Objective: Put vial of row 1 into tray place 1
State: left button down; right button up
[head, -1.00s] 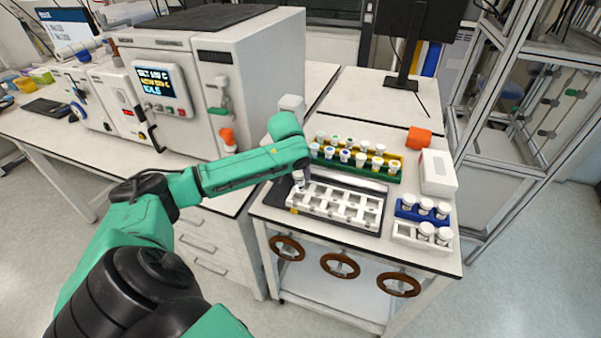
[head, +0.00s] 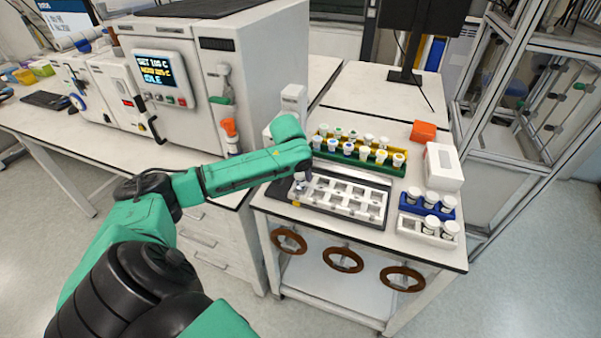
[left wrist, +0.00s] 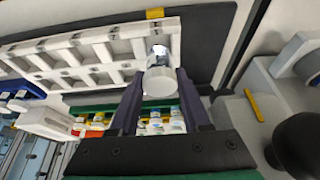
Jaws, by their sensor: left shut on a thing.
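My left gripper (head: 299,182) is over the left end of the white tray (head: 335,222), which lies on a dark mat on the bench. In the left wrist view its two fingers (left wrist: 160,92) are shut on a white-capped vial (left wrist: 158,82). The vial's lower part is at the end place of the tray (left wrist: 100,50), near a yellow mark. I cannot tell how deep it sits. The other tray places look empty. The vial (head: 299,177) is partly hidden by my gripper in the head view. My right gripper is not in view.
A green rack (head: 388,168) and a yellow rack behind it hold several capped vials. A blue rack (head: 449,213) and a white rack (head: 405,230) stand at the right with white-capped vials. A white box (head: 443,165) and an orange block (head: 422,131) stand behind.

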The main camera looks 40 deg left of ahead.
pick_arm(q)
jog(key=shift+f, duration=1.5)
jog(key=shift+c, duration=1.4)
grip_release()
